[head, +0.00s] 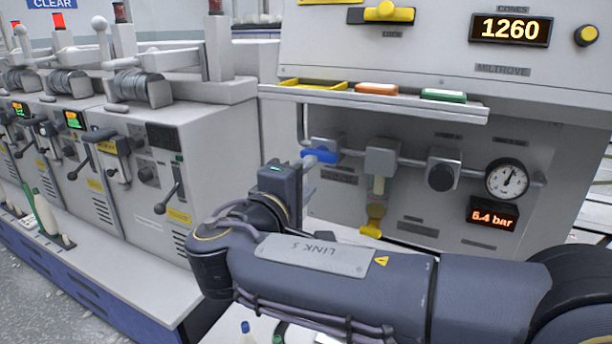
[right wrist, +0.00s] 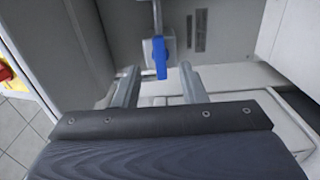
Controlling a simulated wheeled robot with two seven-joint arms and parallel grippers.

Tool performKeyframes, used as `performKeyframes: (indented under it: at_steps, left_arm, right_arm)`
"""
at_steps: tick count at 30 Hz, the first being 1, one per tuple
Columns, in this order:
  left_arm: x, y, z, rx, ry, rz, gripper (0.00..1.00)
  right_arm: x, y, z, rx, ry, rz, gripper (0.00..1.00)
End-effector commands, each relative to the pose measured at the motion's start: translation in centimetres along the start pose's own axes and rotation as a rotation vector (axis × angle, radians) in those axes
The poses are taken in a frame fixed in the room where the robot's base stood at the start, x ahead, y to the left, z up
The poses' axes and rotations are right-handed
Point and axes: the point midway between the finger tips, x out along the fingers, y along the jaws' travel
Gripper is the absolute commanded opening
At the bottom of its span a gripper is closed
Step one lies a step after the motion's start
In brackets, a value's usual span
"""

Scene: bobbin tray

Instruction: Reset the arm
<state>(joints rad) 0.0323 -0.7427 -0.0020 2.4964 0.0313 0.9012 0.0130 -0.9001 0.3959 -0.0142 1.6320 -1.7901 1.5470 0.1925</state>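My right arm (head: 330,270) comes in from the right of the head view and reaches across the front of the machine. My right gripper (head: 303,166) is at its far end, mostly hidden behind the wrist, close to a blue valve handle (head: 323,156). In the right wrist view, the gripper (right wrist: 158,75) has its two fingers well apart with nothing between them. The blue handle (right wrist: 160,56) shows just beyond the fingertips, centred in the gap, and appears apart from them. My left gripper is not in view.
The pipe carries a yellow-ended fitting (head: 373,220) and a dial gauge (head: 507,179) above a 6.4 bar display (head: 492,213). A shelf (head: 400,97) with coloured trays juts out above. Grey spinning units (head: 140,190) stand at left. A bottle (head: 247,332) stands below my arm.

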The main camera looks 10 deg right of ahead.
Motion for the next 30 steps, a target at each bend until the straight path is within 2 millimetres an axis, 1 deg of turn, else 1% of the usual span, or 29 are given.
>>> performKeyframes:
  at_steps: [2,5,8,9,11,12,14,15,17,18,19,21,24,27,30]
  left_arm:
    - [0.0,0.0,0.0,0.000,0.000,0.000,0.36]
    - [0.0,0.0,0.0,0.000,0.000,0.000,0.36]
    - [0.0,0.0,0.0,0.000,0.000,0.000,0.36]
    - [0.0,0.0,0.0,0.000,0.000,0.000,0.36]
    - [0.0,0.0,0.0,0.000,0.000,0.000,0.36]
    - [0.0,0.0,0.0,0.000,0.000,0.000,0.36]
    - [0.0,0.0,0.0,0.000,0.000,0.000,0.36]
    - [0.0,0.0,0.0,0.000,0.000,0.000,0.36]
    - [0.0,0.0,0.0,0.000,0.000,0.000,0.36]
    - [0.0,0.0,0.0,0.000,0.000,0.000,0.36]
    - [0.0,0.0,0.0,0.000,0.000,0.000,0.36]
    - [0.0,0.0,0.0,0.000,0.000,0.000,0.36]
    - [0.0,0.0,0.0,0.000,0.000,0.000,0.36]
    - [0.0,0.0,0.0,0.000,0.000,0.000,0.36]
    - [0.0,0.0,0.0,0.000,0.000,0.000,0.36]
  right_arm:
    - [0.4,-0.3,0.5,0.001,-0.007,-0.017,0.38]
    - [1.8,-1.8,2.8,0.003,-0.036,-0.100,0.38]
    - [3.7,-5.0,7.3,0.024,-0.087,-0.271,0.38]
    - [4.2,-6.8,9.6,0.043,-0.113,-0.360,0.38]
    - [4.5,-9.7,13.3,0.085,-0.152,-0.505,0.38]
    - [4.2,-11.7,15.7,0.124,-0.178,-0.604,0.38]
    - [3.0,-14.7,19.1,0.201,-0.216,-0.753,0.38]
    - [1.8,-16.6,21.1,0.266,-0.241,-0.854,0.38]
    - [-0.6,-19.3,23.6,0.385,-0.276,-0.996,0.38]
    - [-2.3,-20.7,24.8,0.471,-0.293,-1.079,0.38]
    - [-3.5,-21.6,25.4,0.532,-0.305,-1.130,0.38]
    - [-6.0,-23.1,26.2,0.672,-0.328,-1.228,0.38]
    - [-8.9,-24.5,26.6,0.858,-0.350,-1.322,0.38]
    - [-11.1,-25.3,26.4,1.037,-0.366,-1.382,0.38]
    - [-12.8,-25.8,26.0,1.210,-0.378,-1.417,0.38]
